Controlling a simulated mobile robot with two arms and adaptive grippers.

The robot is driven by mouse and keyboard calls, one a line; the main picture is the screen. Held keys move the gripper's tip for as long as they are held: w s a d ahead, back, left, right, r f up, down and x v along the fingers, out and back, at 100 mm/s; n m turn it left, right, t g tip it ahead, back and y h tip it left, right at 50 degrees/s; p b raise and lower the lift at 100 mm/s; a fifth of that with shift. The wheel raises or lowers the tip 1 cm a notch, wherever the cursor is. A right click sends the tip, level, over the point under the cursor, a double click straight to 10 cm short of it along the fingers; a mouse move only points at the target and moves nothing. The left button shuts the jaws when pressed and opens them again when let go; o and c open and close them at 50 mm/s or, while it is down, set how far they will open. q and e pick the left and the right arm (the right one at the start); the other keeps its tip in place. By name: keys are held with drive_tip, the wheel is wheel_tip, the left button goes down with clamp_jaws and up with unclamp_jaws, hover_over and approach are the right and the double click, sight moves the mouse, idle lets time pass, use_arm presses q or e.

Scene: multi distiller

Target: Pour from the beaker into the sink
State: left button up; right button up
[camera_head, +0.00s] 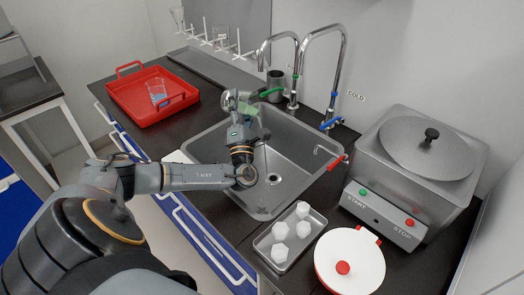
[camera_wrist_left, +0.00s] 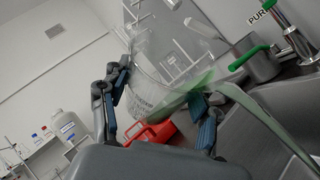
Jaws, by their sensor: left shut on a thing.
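My left gripper (camera_head: 238,108) is over the sink and shut on a clear beaker (camera_head: 251,112). In the left wrist view the two fingers (camera_wrist_left: 160,95) clasp the sides of the beaker (camera_wrist_left: 155,65), which is steeply tilted. Pale green liquid (camera_wrist_left: 190,94) lies along its lower side, and a green stream (camera_wrist_left: 265,115) runs out past the lip, down to the right. The steel sink (camera_head: 297,160) is below the gripper, its drain partly in view. My right gripper is not in view.
A red tray (camera_head: 133,108) at the left holds a beaker with blue liquid (camera_head: 157,94). Tall taps (camera_head: 340,62) with green and blue handles stand behind the sink. A steel bath (camera_head: 420,160), a small tray of white pieces (camera_head: 270,256) and a white-lidded pot (camera_head: 350,254) stand to the right.

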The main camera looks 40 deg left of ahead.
use_arm(q)
drive_tip(key=shift+d, duration=0.1)
drive_tip(key=shift+r, duration=0.2)
drive_tip(key=shift+w+d+r+m+t+h+p, duration=0.15)
drive_tip(key=shift+r+m+t+p, duration=0.3)
drive_tip(key=shift+m, duration=0.25)
drive_tip(key=shift+s+d+r+m+t+h+p, duration=0.15)
drive_tip(key=shift+r+m+t+p, duration=0.2)
drive_tip(key=shift+r+m+t, duration=0.25)
drive_tip(key=shift+w+m, duration=0.1)
drive_tip(key=shift+m, duration=0.3)
drive_tip(key=shift+d+m+t, duration=0.1)
drive_tip(key=shift+m+t, duration=0.15)
drive_tip(key=shift+m, duration=0.05)
